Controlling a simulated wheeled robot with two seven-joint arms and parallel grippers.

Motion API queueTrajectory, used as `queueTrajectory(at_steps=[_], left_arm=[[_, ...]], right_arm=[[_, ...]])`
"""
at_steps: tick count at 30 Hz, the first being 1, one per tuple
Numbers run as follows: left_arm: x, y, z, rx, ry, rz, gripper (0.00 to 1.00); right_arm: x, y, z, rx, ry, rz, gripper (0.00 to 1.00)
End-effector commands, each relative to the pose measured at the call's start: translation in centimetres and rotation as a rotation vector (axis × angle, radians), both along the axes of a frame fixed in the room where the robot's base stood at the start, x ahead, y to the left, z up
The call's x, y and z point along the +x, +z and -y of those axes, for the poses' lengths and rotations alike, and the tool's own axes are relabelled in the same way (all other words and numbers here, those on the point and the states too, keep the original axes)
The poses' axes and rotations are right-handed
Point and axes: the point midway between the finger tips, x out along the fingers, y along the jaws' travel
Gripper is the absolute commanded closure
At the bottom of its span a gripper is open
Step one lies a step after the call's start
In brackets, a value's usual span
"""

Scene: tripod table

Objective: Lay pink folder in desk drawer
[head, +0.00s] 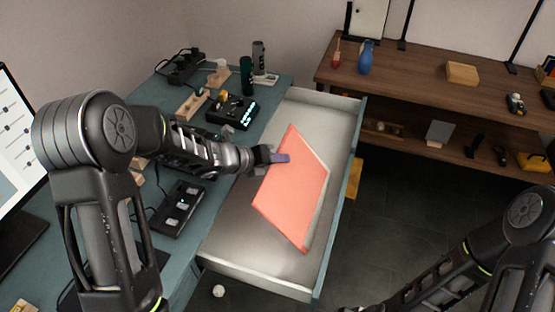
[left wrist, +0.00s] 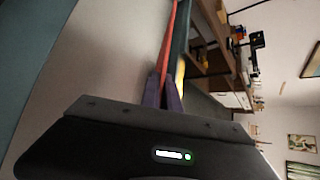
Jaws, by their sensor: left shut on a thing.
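The pink folder (head: 292,190) is a flat salmon-pink rectangle in the head view, tilted over the open desk drawer (head: 225,249). My left gripper (head: 279,158) is shut on the folder's left edge near its upper part. In the left wrist view the folder (left wrist: 169,50) shows edge-on as a thin pink strip between the purple fingertips of my left gripper (left wrist: 164,92). The drawer is pulled out and pale inside, and nothing else shows in it. I cannot tell whether the folder's lower corner touches the drawer floor. The fingers of my right gripper are not in view.
The teal desk (head: 222,143) carries a black device with a lit display (head: 232,112), bottles and a power strip. A brown wooden shelf table (head: 420,88) with a blue vase (head: 366,57) stands at the back right. A white ball (head: 218,291) lies below the drawer.

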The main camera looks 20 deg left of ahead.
Motion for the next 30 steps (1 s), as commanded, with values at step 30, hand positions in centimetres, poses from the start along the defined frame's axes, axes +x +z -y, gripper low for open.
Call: queueTrajectory(at_steps=[30], left_arm=[[-1.3, 1.2, -1.1, 0.001, 0.002, 0.001, 0.69]], right_arm=[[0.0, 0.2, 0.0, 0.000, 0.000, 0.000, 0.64]])
